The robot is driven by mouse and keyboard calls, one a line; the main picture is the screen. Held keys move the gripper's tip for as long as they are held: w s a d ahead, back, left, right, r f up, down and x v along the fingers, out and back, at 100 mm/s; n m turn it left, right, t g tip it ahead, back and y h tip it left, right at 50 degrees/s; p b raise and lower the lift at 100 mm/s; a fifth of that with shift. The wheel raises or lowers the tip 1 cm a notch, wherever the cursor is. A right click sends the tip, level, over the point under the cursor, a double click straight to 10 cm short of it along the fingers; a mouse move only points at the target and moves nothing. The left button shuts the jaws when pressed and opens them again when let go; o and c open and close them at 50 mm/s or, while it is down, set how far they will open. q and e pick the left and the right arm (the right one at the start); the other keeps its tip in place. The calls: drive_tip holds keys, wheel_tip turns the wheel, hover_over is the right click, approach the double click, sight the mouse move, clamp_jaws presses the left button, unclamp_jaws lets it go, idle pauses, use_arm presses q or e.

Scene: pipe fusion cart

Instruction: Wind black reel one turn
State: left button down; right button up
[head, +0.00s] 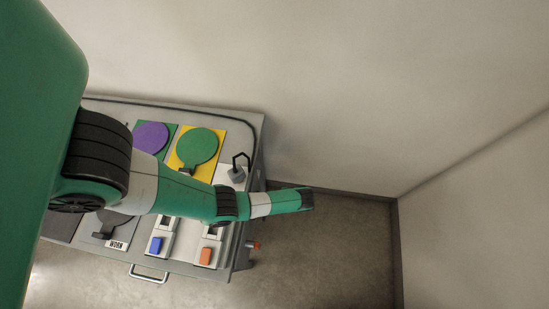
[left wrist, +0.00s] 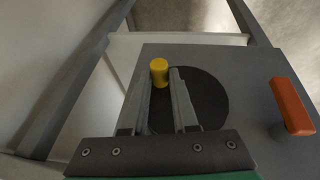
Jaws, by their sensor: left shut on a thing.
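In the left wrist view, the black reel (left wrist: 210,98) is a dark round disc on a grey panel. A yellow knob (left wrist: 159,72) stands at its upper left edge. My left gripper (left wrist: 163,76) has its two fingers on either side of the knob and is shut on it. The fingers cover part of the disc. In the head view my green arm crosses the cart, and my left gripper does not show there. I cannot make out the black reel in the head view. My right gripper is in neither view.
An orange handle (left wrist: 291,106) sticks out right of the reel. The cart (head: 215,112) carries a purple disc (head: 151,137), a green disc (head: 196,146), a padlock-like piece (head: 237,170), and blue (head: 156,245) and orange (head: 206,256) blocks. Open floor lies to the cart's right.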

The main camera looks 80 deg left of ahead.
use_arm(q)
drive_tip(key=shift+r, duration=0.15)
drive_tip(key=shift+d+r+y+p, duration=0.1)
drive_tip(key=shift+r+y+p, duration=0.1)
drive_tip(key=shift+y+p, duration=0.6)
drive_tip(key=shift+n+t+y, duration=0.3)
drive_tip(key=shift+t+y, duration=0.1)
drive_tip(key=shift+y, duration=0.5)
drive_tip(key=shift+d+r+n+y+b, duration=0.15)
drive_tip(key=shift+y+b, duration=0.15)
drive_tip(key=shift+y, duration=0.15)
drive_tip(key=shift+r+n+y+b, duration=0.15)
drive_tip(key=shift+y+b, duration=0.15)
drive_tip(key=shift+y, duration=0.15)
drive_tip(key=shift+s+d+r+t+y+b, duration=0.15)
drive_tip(key=shift+t+y+b, duration=0.35)
drive_tip(key=shift+y, duration=0.4)
drive_tip(key=shift+n, duration=0.3)
drive_tip(key=c, duration=0.7)
unclamp_jaws()
drive_tip(key=shift+r, duration=0.1)
